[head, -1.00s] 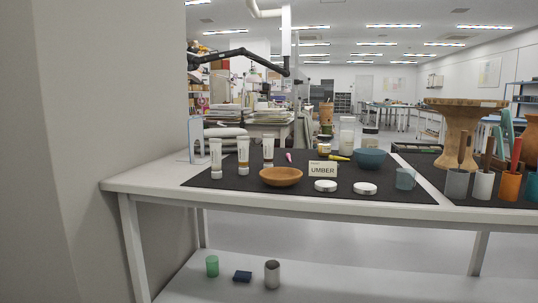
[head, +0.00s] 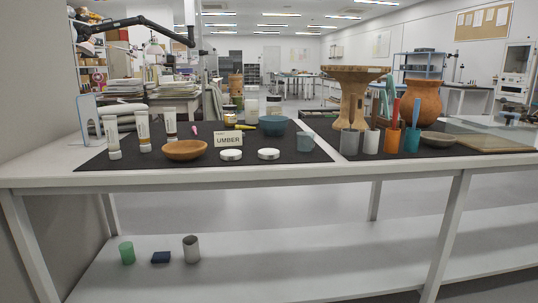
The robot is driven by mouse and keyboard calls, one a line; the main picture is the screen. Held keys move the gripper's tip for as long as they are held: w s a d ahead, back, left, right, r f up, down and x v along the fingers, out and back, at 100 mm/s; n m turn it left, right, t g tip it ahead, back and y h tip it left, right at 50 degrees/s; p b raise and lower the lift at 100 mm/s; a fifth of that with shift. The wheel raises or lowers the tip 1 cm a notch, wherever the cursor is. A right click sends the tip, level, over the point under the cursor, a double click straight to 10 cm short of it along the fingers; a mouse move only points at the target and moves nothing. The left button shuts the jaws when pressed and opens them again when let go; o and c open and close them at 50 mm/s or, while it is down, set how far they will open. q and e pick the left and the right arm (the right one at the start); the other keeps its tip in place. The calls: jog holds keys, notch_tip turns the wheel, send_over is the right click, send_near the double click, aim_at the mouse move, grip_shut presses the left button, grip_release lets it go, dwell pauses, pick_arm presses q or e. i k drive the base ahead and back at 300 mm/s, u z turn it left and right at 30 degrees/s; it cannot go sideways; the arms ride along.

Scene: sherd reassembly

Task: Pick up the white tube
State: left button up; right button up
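Three white tubes stand upright at the left end of the dark mat on the table. The left tube (head: 112,134) has a plain band. The middle tube (head: 143,128) has an orange-yellow band. The right tube (head: 170,122) has a dark band and stands a little farther back. A small card reading UMBER (head: 228,139) stands to their right. Neither of my grippers shows in the head view.
A wooden bowl (head: 185,150), white lids (head: 231,155), a blue bowl (head: 273,125) and a grey cup (head: 305,142) share the mat (head: 200,163). Tool cups, a wooden stand (head: 352,90) and a clay pot (head: 422,102) stand right. A lower shelf (head: 290,270) holds a green cup (head: 127,253).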

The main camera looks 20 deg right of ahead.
aim_at(170, 114)
jog(key=z, duration=0.85)
jog(key=i, duration=1.2)
jog(key=u, duration=1.95)
